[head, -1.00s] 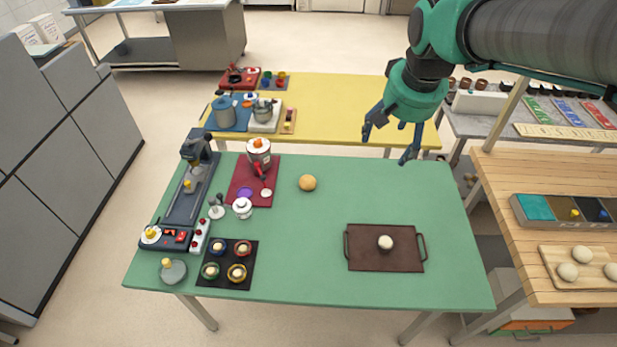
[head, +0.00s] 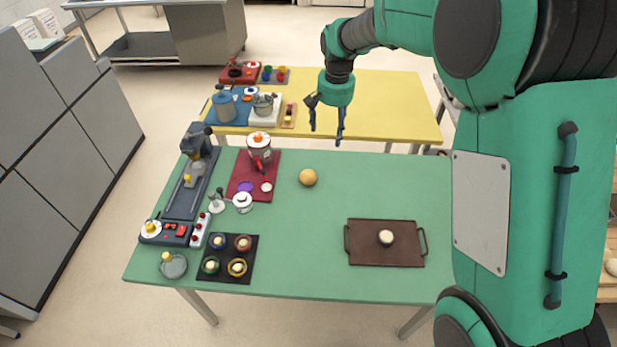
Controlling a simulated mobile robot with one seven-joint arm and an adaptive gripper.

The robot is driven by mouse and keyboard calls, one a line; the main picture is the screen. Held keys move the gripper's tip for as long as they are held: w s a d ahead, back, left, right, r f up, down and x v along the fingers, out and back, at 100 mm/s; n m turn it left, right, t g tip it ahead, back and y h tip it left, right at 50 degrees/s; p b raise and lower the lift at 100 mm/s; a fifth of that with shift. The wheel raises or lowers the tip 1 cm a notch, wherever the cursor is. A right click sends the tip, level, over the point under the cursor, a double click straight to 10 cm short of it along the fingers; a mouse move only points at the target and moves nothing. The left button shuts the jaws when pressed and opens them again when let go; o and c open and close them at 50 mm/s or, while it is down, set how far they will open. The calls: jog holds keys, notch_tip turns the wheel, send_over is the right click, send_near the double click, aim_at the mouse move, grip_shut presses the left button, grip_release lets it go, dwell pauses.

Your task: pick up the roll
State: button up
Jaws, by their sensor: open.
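A round, tan roll (head: 308,177) sits on the green table (head: 335,275), right of the dark red mat. A paler round piece (head: 386,237) sits on a brown tray (head: 361,258) with two handles at the table's front right; it looks like dough. My gripper (head: 325,140) is open and empty, with its fingers pointing down. In the picture it is above and slightly right of the tan roll, near the table's far edge. It is apart from the roll, and nothing hides the roll.
A dark red mat (head: 238,187) with a red-and-white pot (head: 259,148) lies left of the roll. A black mat (head: 229,279) with several small bowls is at the front left. A yellow table (head: 385,100) stands behind. The green surface around the roll is mostly clear.

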jog(key=w+a+f, duration=0.3)
jog(key=f, duration=0.4)
jog(key=w+a+f+g, duration=0.1)
jog(key=w+a+f, duration=0.2)
jog(key=f, duration=0.4)
jog(key=shift+a+f, duration=0.25)
jog(key=shift+a, duration=0.55)
jog(key=shift+w, duration=0.1)
jog(key=b, duration=0.2)
send_over(308, 173)
jog(key=shift+f, duration=4.3)
jog(key=shift+f+b, duration=0.4)
jog(key=shift+f, duration=2.2)
jog(key=c, duration=1.1)
